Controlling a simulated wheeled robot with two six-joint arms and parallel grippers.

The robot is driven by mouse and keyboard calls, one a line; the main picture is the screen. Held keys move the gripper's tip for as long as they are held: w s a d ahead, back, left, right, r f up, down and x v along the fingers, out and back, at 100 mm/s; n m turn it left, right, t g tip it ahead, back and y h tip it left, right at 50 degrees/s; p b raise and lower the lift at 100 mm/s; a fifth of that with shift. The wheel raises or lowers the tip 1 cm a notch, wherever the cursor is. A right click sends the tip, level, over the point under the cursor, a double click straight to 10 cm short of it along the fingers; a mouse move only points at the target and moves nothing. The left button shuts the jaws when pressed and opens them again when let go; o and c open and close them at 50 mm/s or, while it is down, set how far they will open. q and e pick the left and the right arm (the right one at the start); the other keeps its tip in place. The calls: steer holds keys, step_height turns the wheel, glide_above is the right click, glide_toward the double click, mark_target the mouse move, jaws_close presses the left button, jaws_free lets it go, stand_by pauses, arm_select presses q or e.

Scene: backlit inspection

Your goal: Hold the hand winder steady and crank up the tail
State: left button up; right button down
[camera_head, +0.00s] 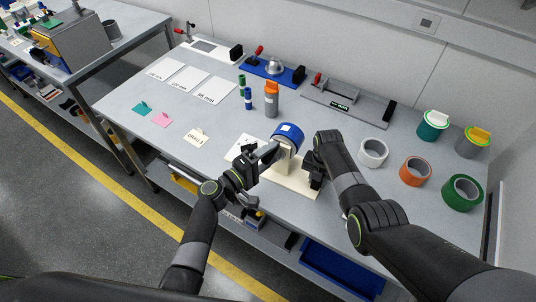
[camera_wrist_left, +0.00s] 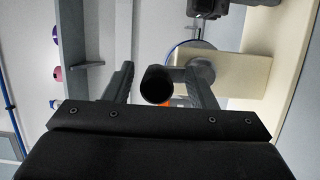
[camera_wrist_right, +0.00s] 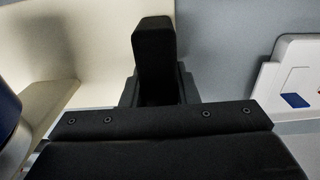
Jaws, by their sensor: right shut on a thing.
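The hand winder has a cream base (camera_head: 292,180), a cream post and a blue drum (camera_head: 288,130) on top. It stands near the front edge of the table. My left gripper (camera_head: 261,163) is at the winder's left side. In the left wrist view a dark round crank knob (camera_wrist_left: 157,84) lies between the two open fingers, with gaps on both sides. I cannot make out the tail.
White, orange and green tape rolls (camera_head: 415,171) stand to the right. White sheets (camera_head: 190,80) and small cards lie left. Fixtures (camera_head: 348,102) line the back.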

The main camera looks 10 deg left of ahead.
arm_select(q)
steer(key=shift+a, duration=0.1)
arm_select(e)
steer(key=shift+s+a+f, duration=0.1)
stand_by(0.3)
arm_select(q)
steer(key=s+a, duration=0.3)
steer(key=s, duration=0.4)
steer(key=shift+s, duration=0.2)
stand_by(1.0)
arm_select(e)
steer(key=c, duration=1)
jaws_free()
steer(key=shift+c, duration=0.2)
arm_select(q)
steer(key=shift+w, duration=0.1)
